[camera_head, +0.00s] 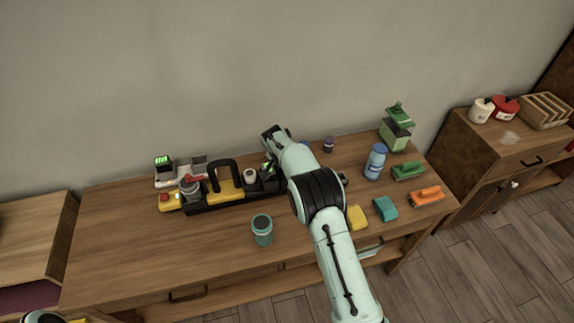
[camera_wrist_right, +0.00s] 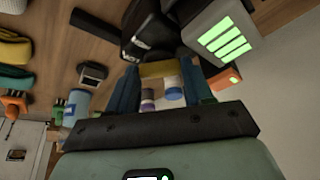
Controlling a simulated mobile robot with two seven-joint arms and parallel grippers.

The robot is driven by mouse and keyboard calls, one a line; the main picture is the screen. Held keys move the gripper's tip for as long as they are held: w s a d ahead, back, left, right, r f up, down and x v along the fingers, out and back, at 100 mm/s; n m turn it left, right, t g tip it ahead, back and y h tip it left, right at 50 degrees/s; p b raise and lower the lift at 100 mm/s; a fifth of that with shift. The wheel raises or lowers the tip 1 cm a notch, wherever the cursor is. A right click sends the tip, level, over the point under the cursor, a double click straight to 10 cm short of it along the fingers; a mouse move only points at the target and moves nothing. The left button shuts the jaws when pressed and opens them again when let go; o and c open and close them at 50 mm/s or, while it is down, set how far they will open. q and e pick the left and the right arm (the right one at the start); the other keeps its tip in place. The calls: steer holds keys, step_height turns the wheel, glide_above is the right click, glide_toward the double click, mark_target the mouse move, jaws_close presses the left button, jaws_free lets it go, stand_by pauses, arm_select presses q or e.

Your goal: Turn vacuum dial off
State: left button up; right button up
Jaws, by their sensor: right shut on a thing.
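A black and yellow tool unit (camera_head: 226,190) with an arched black handle stands at the back of the wooden table; I cannot tell for sure that it is the vacuum. Whether this piece is the dial cannot be told. A black rounded body (camera_wrist_right: 143,38) and a grey box with green bars (camera_wrist_right: 222,38) lie just beyond the fingertips.
A teal jar (camera_head: 262,230) stands in front of the unit. The table's left part is clear; the wall is close behind.

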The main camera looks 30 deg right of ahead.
steer(key=shift+s+d+n+t+b, duration=0.1)
steer(key=shift+n+t+b, duration=0.3)
steer(key=shift+n, duration=0.7)
steer(key=shift+n+y, duration=0.5)
steer(key=shift+n, duration=0.3)
steer(key=shift+d+n+t+y, duration=0.15)
steer(key=shift+n+t+y, duration=0.25)
steer(key=shift+n, duration=0.7)
arm_select(q)
steer(key=shift+s+f, duration=0.3)
steer(key=shift+f, duration=0.05)
arm_select(e)
steer(key=shift+s+n+y, duration=0.1)
steer(key=shift+n+y, duration=0.2)
steer(key=shift+n, duration=0.8)
steer(key=o, duration=0.8)
arm_select(q)
steer(key=shift+s+f+b, duration=0.35)
steer(key=shift+s+f, duration=0.3)
steer(key=shift+f, duration=0.15)
arm_select(e)
steer(key=v, duration=1.3)
steer(key=shift+s+d+r, duration=0.1)
steer(key=shift+s+r, duration=0.05)
